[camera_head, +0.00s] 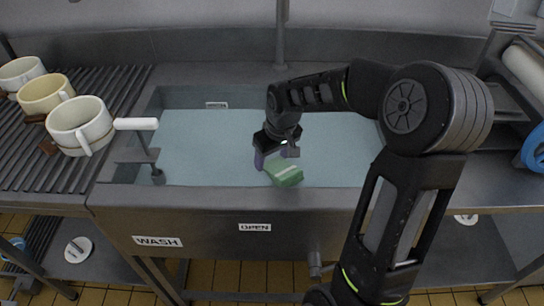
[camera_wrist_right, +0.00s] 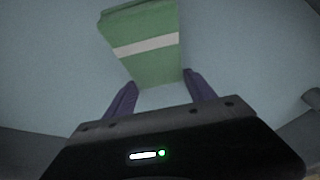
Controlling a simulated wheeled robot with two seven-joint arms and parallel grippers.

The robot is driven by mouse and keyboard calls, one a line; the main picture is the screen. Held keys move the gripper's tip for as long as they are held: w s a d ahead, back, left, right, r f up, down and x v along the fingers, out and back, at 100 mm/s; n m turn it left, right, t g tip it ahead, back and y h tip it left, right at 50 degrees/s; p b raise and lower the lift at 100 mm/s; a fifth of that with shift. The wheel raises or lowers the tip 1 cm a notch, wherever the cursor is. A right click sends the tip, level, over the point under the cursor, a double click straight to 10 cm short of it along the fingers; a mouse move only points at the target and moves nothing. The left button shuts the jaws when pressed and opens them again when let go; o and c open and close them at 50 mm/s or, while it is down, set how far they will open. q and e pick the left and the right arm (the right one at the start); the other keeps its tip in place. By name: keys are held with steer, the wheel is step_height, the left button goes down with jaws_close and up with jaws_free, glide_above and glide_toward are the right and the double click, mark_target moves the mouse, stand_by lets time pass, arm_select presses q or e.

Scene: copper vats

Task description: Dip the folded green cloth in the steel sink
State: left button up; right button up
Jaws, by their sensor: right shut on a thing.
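The folded green cloth (camera_head: 285,173), with a pale band across it, is over the steel sink (camera_head: 240,200), near its front rim. My right gripper (camera_head: 271,157) reaches over the sink from the right, pointing down, and is shut on the cloth. In the right wrist view the cloth (camera_wrist_right: 150,62) extends beyond the two purple fingertips (camera_wrist_right: 163,78). The sink holds pale blue water (camera_head: 200,145). I cannot tell whether the cloth touches the water. My left gripper is not in view.
Several cream mugs (camera_head: 82,125) stand on the ribbed drainboard (camera_head: 120,90) at left. A white-handled lever (camera_head: 136,124) rises by the sink's left end. A faucet pipe (camera_head: 281,35) stands behind. The sink's left part is open water.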

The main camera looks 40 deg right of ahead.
mark_target(272, 162)
steer(key=shift+f, duration=0.65)
steer(key=shift+r, duration=0.1)
stand_by(0.3)
steer(key=w+p+v, duration=0.2)
steer(key=p+v, duration=0.6)
steer(key=v, duration=0.2)
steer(key=w+r+p+v, duration=0.1)
steer(key=w+p+v, duration=0.1)
steer(key=p+v, duration=0.6)
step_height(272, 162, up, 3)
steer(key=shift+d+r, duration=0.2)
steer(key=shift+r, duration=0.05)
stand_by(0.6)
